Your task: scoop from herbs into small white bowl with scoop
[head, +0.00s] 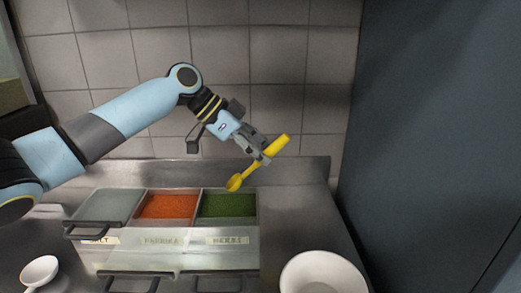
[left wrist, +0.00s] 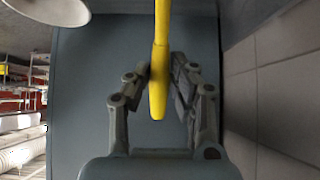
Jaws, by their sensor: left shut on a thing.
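My left gripper (head: 262,150) is shut on the handle of a yellow scoop (head: 236,182). The scoop slants down to the left, its head just above the back of the herbs bin. In the left wrist view the yellow handle (left wrist: 159,75) runs between the fingers. The green herbs (head: 229,206) fill the right compartment of the metal container. A small white bowl (head: 39,271) stands at the lower left. I cannot tell whether the scoop head is loaded. My right gripper is not in view.
Orange paprika (head: 168,206) fills the middle compartment, with a pale compartment (head: 108,205) left of it. Metal handles (head: 130,282) stick out at the container's front. A larger white bowl (head: 323,270) stands at front right. A tiled wall is behind, a dark panel (head: 430,130) at right.

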